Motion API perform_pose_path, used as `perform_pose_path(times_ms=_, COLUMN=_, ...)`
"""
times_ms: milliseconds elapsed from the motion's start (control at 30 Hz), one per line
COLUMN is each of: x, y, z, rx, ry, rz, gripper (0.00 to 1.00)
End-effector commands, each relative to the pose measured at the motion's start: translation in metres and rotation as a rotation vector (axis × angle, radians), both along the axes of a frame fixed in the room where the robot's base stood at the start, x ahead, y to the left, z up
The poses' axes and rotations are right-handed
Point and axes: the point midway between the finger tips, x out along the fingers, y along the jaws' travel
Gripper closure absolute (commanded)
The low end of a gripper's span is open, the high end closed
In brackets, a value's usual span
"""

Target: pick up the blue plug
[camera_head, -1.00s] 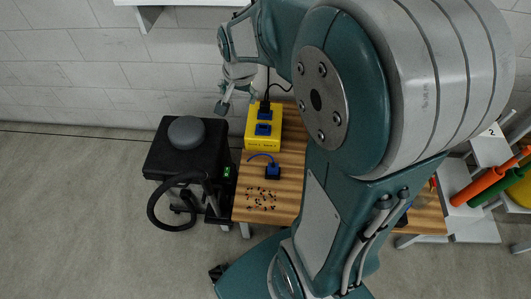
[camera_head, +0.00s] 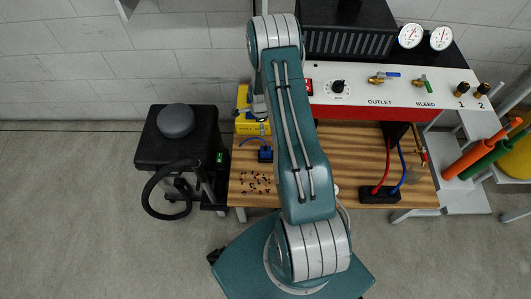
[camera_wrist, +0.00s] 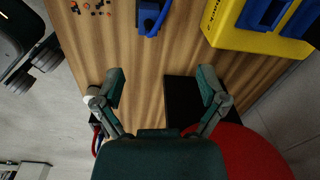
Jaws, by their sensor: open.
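The blue plug (camera_head: 265,155) stands on the wooden table, in front of the yellow box, with its blue cord curving to the left. In the wrist view the plug (camera_wrist: 150,18) is at the top edge, partly cut off. In the head view my arm hides most of the gripper.
The yellow box (camera_head: 246,124) with blue sockets stands close behind the plug; it also shows in the wrist view (camera_wrist: 226,32). Small scattered bits (camera_head: 256,184) lie in front. A white panel (camera_head: 365,98) with gauges and a black block (camera_head: 380,195) with red and blue cables are right.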

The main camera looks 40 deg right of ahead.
Motion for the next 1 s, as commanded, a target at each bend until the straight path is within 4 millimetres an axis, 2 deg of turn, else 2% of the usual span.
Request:
perform_pose_path(times_ms=33, x=-0.008, y=-0.004, z=-0.022, rx=0.008, ry=0.014, rz=-0.049, gripper=0.09)
perform_pose_path(times_ms=100, x=-0.015, y=-0.006, z=-0.043, rx=0.014, ry=0.023, rz=-0.105, gripper=0.09)
perform_pose_path(times_ms=200, x=-0.022, y=-0.009, z=-0.062, rx=0.018, ry=0.031, rz=-0.158, gripper=0.09)
perform_pose_path(times_ms=367, x=-0.025, y=-0.01, z=-0.078, rx=0.02, ry=0.035, rz=-0.184, gripper=0.09)
perform_pose_path(times_ms=600, x=-0.025, y=-0.01, z=-0.114, rx=0.02, ry=0.036, rz=-0.182, gripper=0.09)
perform_pose_path(times_ms=867, x=-0.024, y=-0.009, z=-0.134, rx=0.02, ry=0.035, rz=-0.181, gripper=0.09)
perform_pose_path(times_ms=1000, x=-0.021, y=-0.008, z=-0.155, rx=0.02, ry=0.036, rz=-0.18, gripper=0.09)
